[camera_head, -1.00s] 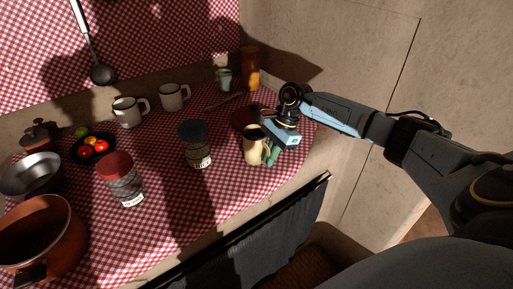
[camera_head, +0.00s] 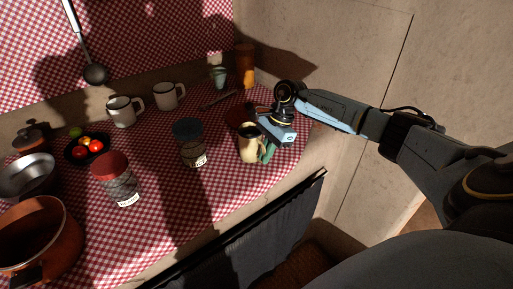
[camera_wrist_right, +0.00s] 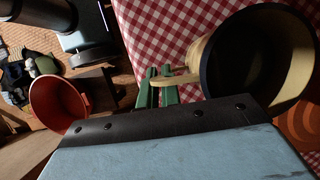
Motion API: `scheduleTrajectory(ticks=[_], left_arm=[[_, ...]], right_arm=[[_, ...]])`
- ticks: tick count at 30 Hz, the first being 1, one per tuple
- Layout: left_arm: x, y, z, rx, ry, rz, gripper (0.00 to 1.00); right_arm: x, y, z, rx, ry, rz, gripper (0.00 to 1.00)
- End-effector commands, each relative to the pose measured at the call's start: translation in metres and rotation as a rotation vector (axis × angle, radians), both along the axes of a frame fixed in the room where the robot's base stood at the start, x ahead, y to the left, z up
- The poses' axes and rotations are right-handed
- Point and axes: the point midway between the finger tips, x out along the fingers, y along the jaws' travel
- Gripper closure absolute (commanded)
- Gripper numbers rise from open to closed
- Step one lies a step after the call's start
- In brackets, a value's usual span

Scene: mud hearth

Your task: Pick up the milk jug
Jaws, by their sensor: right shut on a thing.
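The cream milk jug (camera_head: 249,146) stands near the right end of the checked cloth. My right gripper (camera_head: 268,150) reaches down at the jug's right side. In the right wrist view its green fingers (camera_wrist_right: 158,88) are shut on the jug's handle (camera_wrist_right: 180,79). Whether the jug's base touches the cloth cannot be told. My left gripper is in neither view.
A dark-lidded jar (camera_head: 190,142) stands left of the jug, and a red-lidded jar (camera_head: 117,180) further left. Two mugs (camera_head: 168,95) stand behind. An amber bottle (camera_head: 245,66) is at the back corner. The wall is close on the right.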

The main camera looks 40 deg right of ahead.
Motion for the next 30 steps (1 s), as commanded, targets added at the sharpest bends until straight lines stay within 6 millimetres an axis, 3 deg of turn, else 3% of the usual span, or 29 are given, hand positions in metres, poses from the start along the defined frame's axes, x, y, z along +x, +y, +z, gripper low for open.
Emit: scheduleTrajectory(ticks=[11,30], left_arm=[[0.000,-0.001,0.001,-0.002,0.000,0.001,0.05],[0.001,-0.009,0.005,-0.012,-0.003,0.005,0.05]], right_arm=[[-0.001,0.001,0.007,0.000,0.002,0.003,1.00],[0.001,0.000,0.067,0.001,-0.003,0.000,1.00]])
